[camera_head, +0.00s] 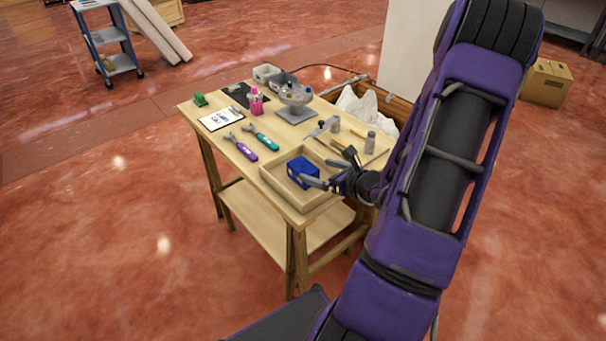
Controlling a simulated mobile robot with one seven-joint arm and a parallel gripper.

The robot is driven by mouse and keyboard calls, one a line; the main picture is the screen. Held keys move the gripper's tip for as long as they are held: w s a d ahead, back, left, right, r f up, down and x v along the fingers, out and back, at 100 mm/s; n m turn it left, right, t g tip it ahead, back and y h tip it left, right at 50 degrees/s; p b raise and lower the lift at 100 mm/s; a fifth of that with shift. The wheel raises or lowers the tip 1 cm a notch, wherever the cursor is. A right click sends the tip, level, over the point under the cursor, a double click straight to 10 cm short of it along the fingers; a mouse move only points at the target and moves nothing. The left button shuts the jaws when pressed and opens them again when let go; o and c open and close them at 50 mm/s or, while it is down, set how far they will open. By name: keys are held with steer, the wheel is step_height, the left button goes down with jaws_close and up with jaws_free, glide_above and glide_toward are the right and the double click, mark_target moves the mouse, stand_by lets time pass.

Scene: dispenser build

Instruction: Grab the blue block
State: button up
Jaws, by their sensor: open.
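The blue block (302,171) sits in a shallow wooden tray (279,190) at the near end of the wooden workbench. My gripper (322,172) is open at the right side of the block, with its fingers pointing left toward it. One fingertip appears close to the block's lower right edge; I cannot tell whether it touches. No grip on the block is visible. My purple and black arm comes in from the right and hides part of the bench behind the gripper.
On the bench are a hammer (321,129), a grey cylinder (370,143), a purple-handled tool (241,147), a teal-handled tool (261,138), a clipboard (221,118), a pink holder (256,101) and a grey stand with a bowl (296,97). The tray walls surround the block.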

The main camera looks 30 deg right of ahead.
mark_target(309, 171)
steer(key=x, duration=0.3)
steer(key=f+b+x, duration=0.1)
steer(key=shift+w+a+f, duration=0.1)
steer(key=shift+w+a, duration=0.05)
steer(key=shift+a, duration=0.2)
steer(key=shift+w+f, duration=0.15)
steer(key=shift+w, duration=0.3)
jaws_close()
